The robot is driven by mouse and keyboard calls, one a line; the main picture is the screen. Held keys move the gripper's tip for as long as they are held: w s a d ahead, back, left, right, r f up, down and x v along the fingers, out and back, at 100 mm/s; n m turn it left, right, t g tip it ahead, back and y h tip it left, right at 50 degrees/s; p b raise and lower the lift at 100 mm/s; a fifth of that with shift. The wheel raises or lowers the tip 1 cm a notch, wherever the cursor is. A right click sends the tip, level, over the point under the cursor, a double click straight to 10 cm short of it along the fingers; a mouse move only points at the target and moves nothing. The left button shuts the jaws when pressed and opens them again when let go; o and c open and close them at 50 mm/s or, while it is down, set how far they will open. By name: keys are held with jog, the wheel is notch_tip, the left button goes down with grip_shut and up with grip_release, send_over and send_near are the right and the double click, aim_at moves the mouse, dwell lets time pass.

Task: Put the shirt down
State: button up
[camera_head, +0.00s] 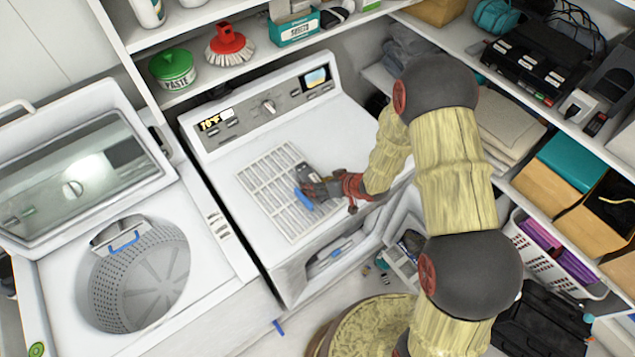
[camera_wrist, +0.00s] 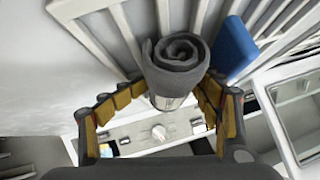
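A dark grey cloth rolled into a tight spiral, which looks like the shirt (camera_wrist: 176,62), sits between the fingers of my gripper (camera_wrist: 177,88) in the wrist view. The fingers press on it from both sides, and its lower part is partly hidden. In the head view my gripper (camera_head: 322,187) is over the top of the right-hand machine, near its slatted white panel (camera_head: 262,196). The dark roll (camera_head: 297,172) shows at the fingertips. I cannot tell whether it touches the panel.
A blue block (camera_head: 303,198) is close beside the roll; it also shows in the wrist view (camera_wrist: 235,47). An open top-loading washer (camera_head: 205,262) stands at left. Shelves with a green tub (camera_head: 173,69) and brush (camera_head: 231,45) are behind. Crowded shelving is at right. The panel's left part is clear.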

jog(key=shift+s+f, duration=0.1)
jog(key=shift+s, duration=0.25)
jog(key=s+d+r+m+t+h+p, duration=0.1)
jog(key=d+r+h, duration=0.2)
jog(key=d+r, duration=0.55)
jog(key=s+d+r+m+h, duration=0.15)
jog(key=d+r, duration=0.35)
jog(key=r, duration=0.7)
jog(key=s+d+r+m+t+h+p, duration=0.1)
jog(key=d+r+h, duration=0.2)
jog(key=d+r, duration=0.55)
jog(key=s+r+m+g+h, duration=0.1)
jog(key=s+r+m+h, duration=0.1)
jog(key=s+r, duration=0.85)
jog(key=s+a+r+y, duration=0.1)
jog(key=s+a, duration=0.1)
jog(key=s, duration=0.4)
jog(key=s+a+r+g+y, duration=0.1)
jog(key=s+a, duration=0.2)
jog(key=s, duration=0.4)
jog(key=shift+a+r+g, duration=0.25)
jog(key=shift+a+g, duration=0.05)
jog(key=shift+y, duration=0.25)
